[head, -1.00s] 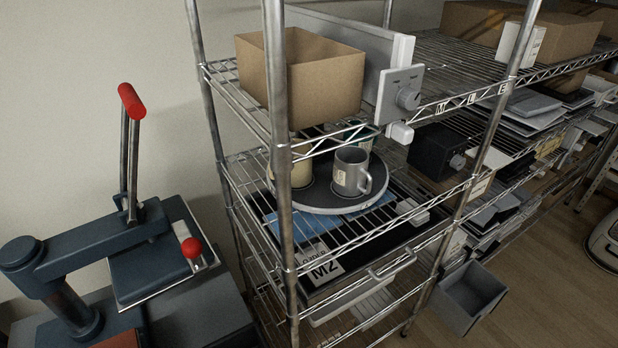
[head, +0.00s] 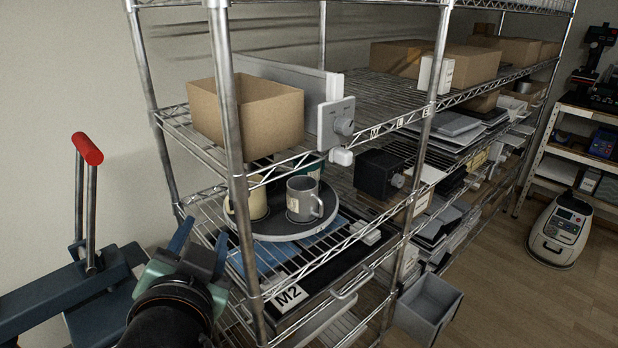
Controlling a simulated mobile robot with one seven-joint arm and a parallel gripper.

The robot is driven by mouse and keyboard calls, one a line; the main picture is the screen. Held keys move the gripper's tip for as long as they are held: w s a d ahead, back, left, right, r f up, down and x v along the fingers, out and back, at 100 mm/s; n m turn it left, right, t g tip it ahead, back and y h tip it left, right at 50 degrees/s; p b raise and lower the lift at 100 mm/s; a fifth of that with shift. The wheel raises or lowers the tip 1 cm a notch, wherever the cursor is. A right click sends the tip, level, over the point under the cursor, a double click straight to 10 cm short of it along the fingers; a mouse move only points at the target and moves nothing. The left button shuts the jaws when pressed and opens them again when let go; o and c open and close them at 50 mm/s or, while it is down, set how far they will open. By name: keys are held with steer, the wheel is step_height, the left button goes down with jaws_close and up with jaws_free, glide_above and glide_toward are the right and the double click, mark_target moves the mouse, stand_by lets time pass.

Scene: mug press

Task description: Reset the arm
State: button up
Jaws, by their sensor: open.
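My gripper (head: 203,243) shows at the lower left in the head view, with my black wrist below it. Its blue-green fingers are apart and nothing shows between them. It is in front of the wire shelf's left post and to the right of the press. The heat press (head: 40,300) has a lever with a red handle (head: 87,149) pointing up; the press is partly cut off and partly behind my arm. A grey mug (head: 301,200) and a cream mug (head: 247,202) stand upright on a round dark tray (head: 285,235) on the middle shelf, apart from my gripper.
The wire shelf (head: 290,150) fills the middle, with metal posts close to my gripper. An open cardboard box (head: 246,115) sits on its upper level. A grey bin (head: 428,308) is low at its front.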

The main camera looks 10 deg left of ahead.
steer(key=d+r+n+t+h, duration=0.1)
steer(key=d+r+t, duration=0.35)
steer(key=r, duration=0.45)
steer(key=d+r+n+t, duration=0.1)
steer(key=d+r+t, duration=0.2)
steer(key=d+r, duration=0.45)
steer(key=s+d+r+t+h, duration=0.1)
steer(key=s+d+r+t, duration=0.1)
steer(key=r, duration=0.5)
steer(key=s+d+r+n+t+h, duration=0.1)
steer(key=s+d+r+t+h, duration=0.1)
steer(key=s+r, duration=0.5)
steer(key=d+t, duration=0.1)
steer(key=d, duration=0.1)
steer(key=shift+d+n, duration=0.3)
steer(key=shift+d, duration=0.05)
